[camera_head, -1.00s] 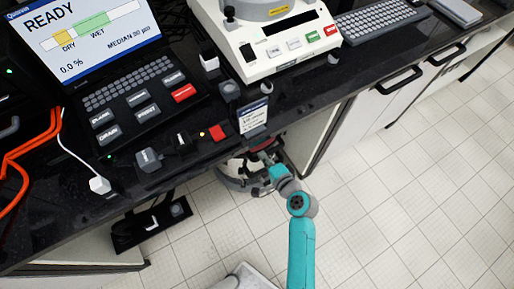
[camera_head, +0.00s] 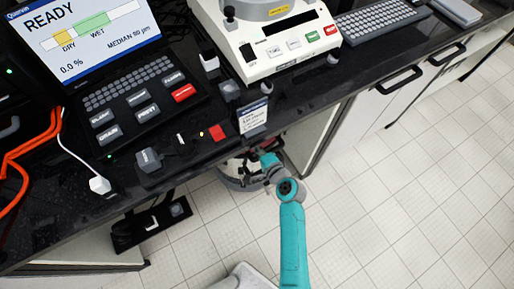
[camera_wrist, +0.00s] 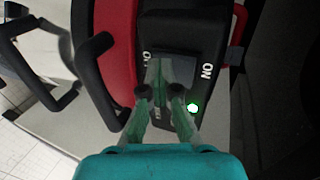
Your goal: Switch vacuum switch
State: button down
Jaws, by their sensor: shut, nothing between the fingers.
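The vacuum (camera_head: 234,181) stands on the floor under the bench edge, partly hidden by the bench and my arm. In the wrist view its red and black top (camera_wrist: 118,45) fills the middle. A dark grey vacuum switch (camera_wrist: 190,68) sits there, with "ON" printed to its right and another label to its left that I cannot read fully. A green light (camera_wrist: 192,108) glows below it. My gripper (camera_wrist: 162,66) is shut and empty, its fingertips over the switch; I cannot tell whether they touch. In the head view the fingers are hidden beneath the bench edge.
The black bench (camera_head: 345,92) overhangs the vacuum, with a pale sieve shaker (camera_head: 262,50) and a control panel (camera_head: 135,98) on top. A black handle (camera_wrist: 95,75) arches left of the switch. Tiled floor (camera_head: 410,180) is clear to the right.

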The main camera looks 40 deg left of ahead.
jog(key=shift+r, duration=0.2)
jog(key=shift+r, duration=0.65)
